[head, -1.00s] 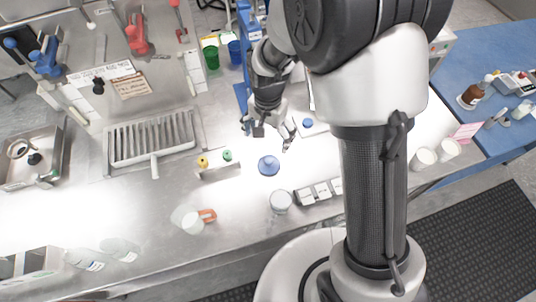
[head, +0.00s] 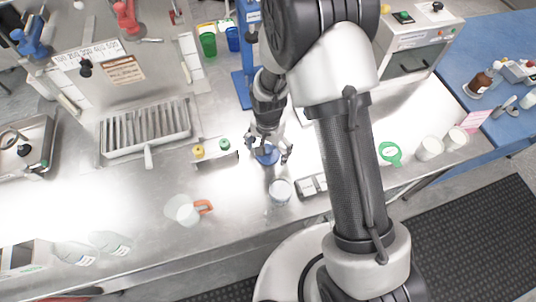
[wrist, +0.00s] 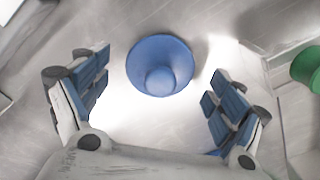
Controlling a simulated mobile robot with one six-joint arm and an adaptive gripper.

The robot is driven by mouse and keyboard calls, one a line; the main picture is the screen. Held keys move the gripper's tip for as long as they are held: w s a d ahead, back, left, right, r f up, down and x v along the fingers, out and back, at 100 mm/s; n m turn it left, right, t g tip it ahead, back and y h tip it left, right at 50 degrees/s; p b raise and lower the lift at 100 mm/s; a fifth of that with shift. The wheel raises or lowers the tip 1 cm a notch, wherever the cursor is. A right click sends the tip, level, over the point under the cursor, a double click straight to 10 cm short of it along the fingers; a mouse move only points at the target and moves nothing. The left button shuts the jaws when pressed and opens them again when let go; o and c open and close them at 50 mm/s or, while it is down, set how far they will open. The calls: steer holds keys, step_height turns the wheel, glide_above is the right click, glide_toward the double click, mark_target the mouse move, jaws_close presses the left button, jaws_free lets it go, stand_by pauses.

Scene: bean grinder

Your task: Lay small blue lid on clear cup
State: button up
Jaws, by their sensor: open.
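A blue lid (head: 266,158) with a round knob lies on the steel counter. It shows in the wrist view (wrist: 160,60) as a blue disc with the knob toward me. My gripper (head: 269,155) is open over the lid. In the wrist view its blue-padded fingers (wrist: 158,95) stand apart, left and right of the lid and nearer the camera, with nothing held. The clear cup (head: 280,190) stands just in front of the lid, toward my base. Its rim looks uncovered.
A small stand with a yellow and a green knob (head: 223,144) is left of the gripper. A clear cup with an orange handle (head: 184,212) stands to the front left. Grey boxes (head: 310,186) sit right of the clear cup. My arm hides part of the counter.

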steer(key=shift+f, duration=0.15)
steer(key=c, duration=0.8)
steer(key=shift+s, duration=0.1)
steer(key=c, duration=0.4)
steer(key=shift+f, duration=0.1)
steer(key=shift+c, duration=0.2)
